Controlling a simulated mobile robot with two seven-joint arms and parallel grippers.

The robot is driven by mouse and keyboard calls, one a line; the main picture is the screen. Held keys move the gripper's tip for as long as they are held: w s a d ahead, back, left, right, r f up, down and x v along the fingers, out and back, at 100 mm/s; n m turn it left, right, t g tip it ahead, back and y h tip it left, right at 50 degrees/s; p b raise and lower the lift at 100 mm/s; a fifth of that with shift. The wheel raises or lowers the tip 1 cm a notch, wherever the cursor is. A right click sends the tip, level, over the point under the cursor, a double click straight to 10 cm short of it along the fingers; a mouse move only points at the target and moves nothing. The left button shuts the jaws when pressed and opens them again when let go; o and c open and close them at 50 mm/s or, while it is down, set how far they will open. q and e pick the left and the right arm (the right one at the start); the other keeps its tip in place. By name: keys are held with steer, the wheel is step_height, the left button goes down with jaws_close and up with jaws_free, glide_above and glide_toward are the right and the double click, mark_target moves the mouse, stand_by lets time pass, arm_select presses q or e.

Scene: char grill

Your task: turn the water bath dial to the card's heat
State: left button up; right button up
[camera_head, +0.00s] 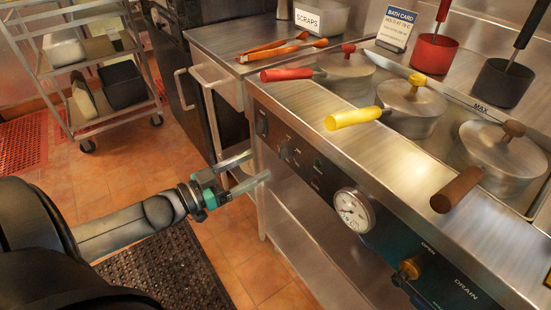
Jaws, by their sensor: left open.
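The water bath's front panel (330,185) runs below the steel top. A small dark dial (286,151) sits near its left end; its setting is too small to read. A round white gauge (353,210) is further right. The bath card (397,27) stands at the back, with a blue header and a line of heat text too small to read surely. My left gripper (258,164) is open and empty. Its two fingers point at the panel, just left of the dial and apart from it. My right gripper is out of view.
Lidded pots with red, yellow (353,118) and brown (457,189) handles sit in the bath, the handles jutting over the front edge. Orange tongs (283,47) lie on the counter. A wheeled cart (88,65) stands left.

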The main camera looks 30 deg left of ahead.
mark_target(279, 154)
arm_select(q)
steer(key=b+x, duration=0.1)
steer(key=x, duration=0.3)
steer(key=shift+w+d+b, duration=0.1)
steer(key=shift+w+b, duration=0.15)
steer(key=shift+b, duration=0.05)
steer(key=shift+b+x, duration=0.4)
steer(key=shift+x, duration=0.75)
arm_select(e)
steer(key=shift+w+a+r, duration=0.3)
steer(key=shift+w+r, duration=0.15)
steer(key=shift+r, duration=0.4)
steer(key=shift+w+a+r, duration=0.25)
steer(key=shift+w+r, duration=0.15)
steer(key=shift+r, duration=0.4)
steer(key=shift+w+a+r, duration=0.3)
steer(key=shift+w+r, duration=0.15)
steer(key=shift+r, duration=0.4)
arm_select(q)
steer(key=shift+c, duration=0.2)
jaws_close()
